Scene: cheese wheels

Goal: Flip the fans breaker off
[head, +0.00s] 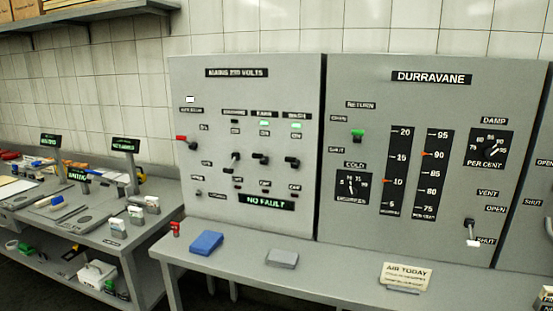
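The mains panel (217,92) stands upright at the back of the bench, headed "MAINS 230 VOLTS". Three black breaker levers sit in a row on it. The middle one is the fans breaker (260,158), under a small label (264,113) that seems to read "FANS". The levers either side are the left breaker (235,160) and the right breaker (292,162). Its exact lever position is too small to tell. My gripper is not in view.
A red-handled switch (182,138) is at the panel's left. A "NO FAULT" display (266,201) is below the breakers. The DURRAVANE panel (430,110) adjoins on the right. A blue block (206,243), a grey block (282,258) and a sign (406,275) are on the bench.

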